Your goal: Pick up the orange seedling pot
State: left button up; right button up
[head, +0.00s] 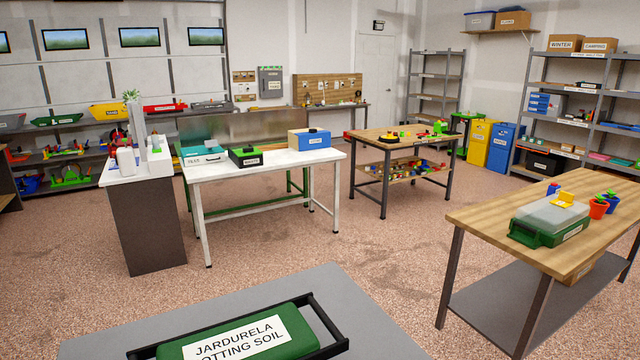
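The orange seedling pot (598,209) stands upright near the right end of a wooden-topped table (480,214) at the right of the head view. A small green seedling shows above its rim. A blue pot (611,200) with a green plant stands right behind it, and the two overlap in the picture. Another small blue pot (553,189) stands further left, partly hidden behind a yellow item. Neither of my grippers shows in the head view.
A grey surface with a green potting soil bag (290,326) is close in front. Open speckled floor (390,255) lies between it and the wooden table.

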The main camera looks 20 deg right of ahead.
aim_at(599, 207)
jog(key=z, duration=2.25)
jog(key=u, duration=1.6)
jog(key=i+l+u, duration=0.1)
jog(key=i+l, duration=0.15)
jog(key=l, duration=0.7)
jog(key=i+l+u, duration=0.15)
jog(key=l, duration=0.8)
jog(key=i+l+u, duration=0.1)
jog(key=l, duration=0.9)
jog(key=i+l+u, duration=0.15)
jog(key=l, duration=0.85)
jog(key=i+l+u, duration=0.1)
jog(key=l, duration=0.9)
